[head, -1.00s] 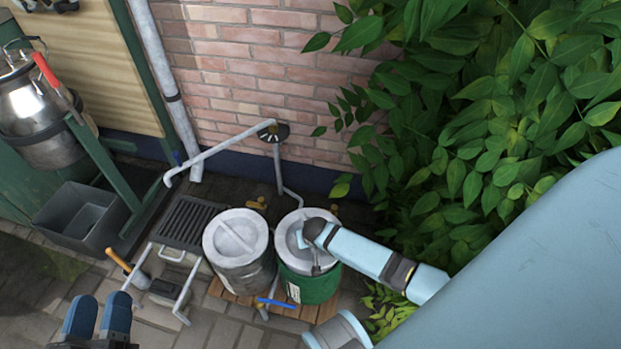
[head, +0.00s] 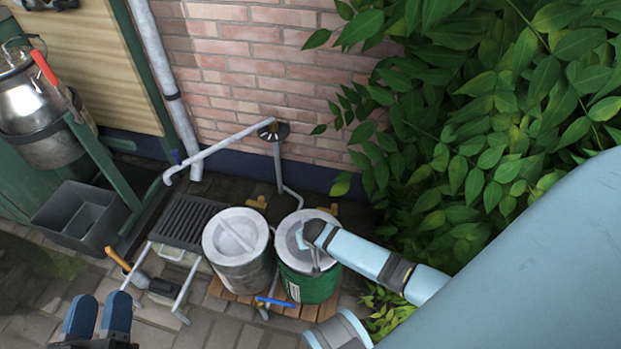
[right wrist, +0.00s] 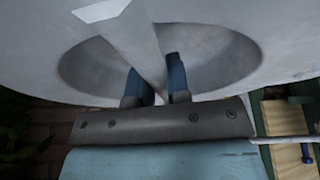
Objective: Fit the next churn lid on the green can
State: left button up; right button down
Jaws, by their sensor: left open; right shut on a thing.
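The green can (head: 312,288) stands upright on a wooden slatted base, beside a grey metal can (head: 243,277) with its own lid (head: 236,236). A grey churn lid (head: 286,239) lies over the mouth of the green can and looks level. Whether it is fully seated cannot be told. My right gripper (head: 302,240) is over this lid, its fingers mostly hidden by the wrist. In the right wrist view its blue fingers (right wrist: 154,88) are shut on the bar across the dished lid (right wrist: 225,58). My left gripper (head: 98,315) is open and empty at the lower left.
A black grate stand (head: 188,222) is left of the cans. A grey tub (head: 78,215) and a steel churn (head: 35,110) are farther left. A pipe with a spout (head: 220,147) runs behind, along the brick wall (head: 250,60). Leaves (head: 480,110) crowd the right.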

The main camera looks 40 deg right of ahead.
jog(key=shift+f+b, duration=0.35)
jog(key=shift+f, duration=0.6)
jog(key=shift+f, duration=0.3)
dwell(0.4)
jog(key=c, duration=1)
grip_release()
jog(key=shift+f, duration=0.15)
